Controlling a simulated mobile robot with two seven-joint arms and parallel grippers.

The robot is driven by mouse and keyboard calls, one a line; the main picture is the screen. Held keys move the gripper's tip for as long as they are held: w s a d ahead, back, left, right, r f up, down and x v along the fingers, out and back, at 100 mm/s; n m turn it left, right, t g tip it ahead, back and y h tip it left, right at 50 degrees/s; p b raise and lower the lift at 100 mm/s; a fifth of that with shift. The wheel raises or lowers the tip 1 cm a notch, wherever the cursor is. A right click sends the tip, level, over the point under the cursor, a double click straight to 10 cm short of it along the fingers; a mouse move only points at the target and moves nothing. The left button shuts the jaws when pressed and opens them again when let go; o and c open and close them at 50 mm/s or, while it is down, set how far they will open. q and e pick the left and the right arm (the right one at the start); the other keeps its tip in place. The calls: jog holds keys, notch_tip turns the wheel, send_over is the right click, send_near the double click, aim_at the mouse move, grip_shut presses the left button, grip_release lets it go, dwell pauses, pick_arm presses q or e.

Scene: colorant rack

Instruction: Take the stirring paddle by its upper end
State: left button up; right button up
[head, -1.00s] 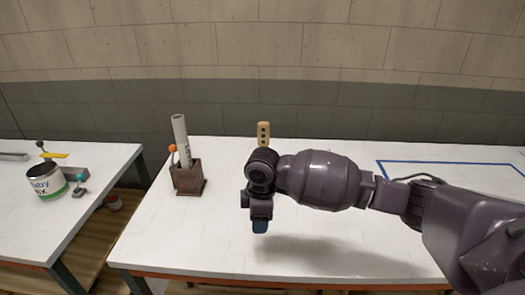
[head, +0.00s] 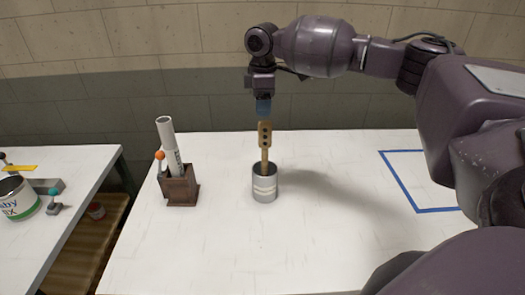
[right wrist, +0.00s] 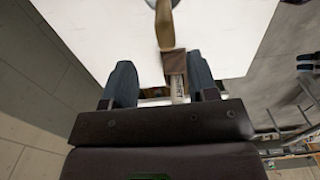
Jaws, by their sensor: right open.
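The stirring paddle (head: 264,136) is a flat tan wooden stick with dark holes in its upper end. It stands nearly upright in an open grey can (head: 264,188) on the white table, its lower part hidden inside. My right gripper (head: 263,108) points down just above the paddle's upper end. In the right wrist view, the two fingers (right wrist: 160,82) are spread with nothing held between them. The paddle (right wrist: 164,28) shows there beyond the fingertips, near the top centre. My left gripper is not in view.
A dark wooden holder (head: 180,190) with a white tube (head: 168,142) and an orange-tipped stick stands left of the can. A blue tape outline (head: 405,183) lies on the right. A labelled tin (head: 18,199) stands on another table. The white table's front area (head: 220,250) is clear.

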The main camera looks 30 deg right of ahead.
aim_at(265, 121)
notch_tip(265, 121, down, 3)
jog(key=shift+r, duration=0.1)
jog(key=f, duration=0.2)
jog(key=s+f+p, duration=0.1)
jog(key=f, duration=0.1)
jog(key=shift+f, duration=0.7)
jog(key=shift+c, duration=0.4)
grip_shut()
